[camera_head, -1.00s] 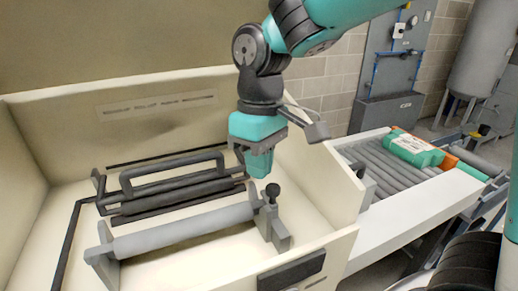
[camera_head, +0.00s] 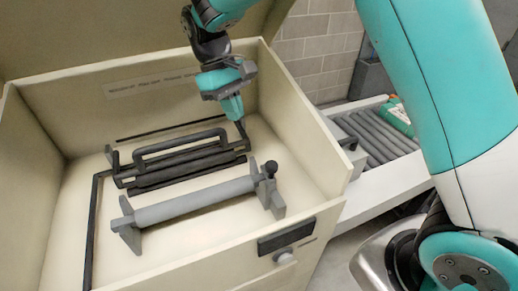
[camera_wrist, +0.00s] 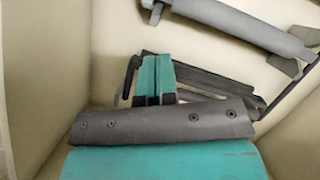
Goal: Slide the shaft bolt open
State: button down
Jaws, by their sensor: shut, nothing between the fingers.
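A light grey shaft (camera_head: 195,202) lies between two grey end brackets in an open cream box. A small dark knob (camera_head: 270,168) stands on the right bracket (camera_head: 268,190); I take it to be the shaft bolt, but cannot tell for sure. Behind the shaft is a dark rod assembly with a raised handle (camera_head: 180,141). My gripper (camera_head: 240,120) is shut and empty. It points down near the right end of the dark handle, behind the knob and apart from it. In the wrist view its shut fingers (camera_wrist: 155,82) are over the dark bars, with the shaft (camera_wrist: 240,22) at upper right.
The box's cream right wall (camera_head: 300,125) stands close beside my gripper. A roller conveyor (camera_head: 375,140) with a teal and white package (camera_head: 397,116) lies outside to the right.

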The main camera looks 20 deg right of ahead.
jog(key=p, duration=0.3)
send_near(259, 174)
jog(key=f, duration=0.2)
jog(key=shift+s+d+r+p, duration=0.1)
jog(key=shift+s+d+p, duration=0.25)
jog(key=shift+s, duration=0.2)
jog(key=shift+s+d+r+p, duration=0.15)
jog(key=shift+s+d+p, duration=0.15)
jog(key=shift+s, duration=0.25)
jog(key=shift+s+d+f, duration=0.2)
jog(key=shift+s+f, duration=0.05)
jog(key=shift+s, duration=0.25)
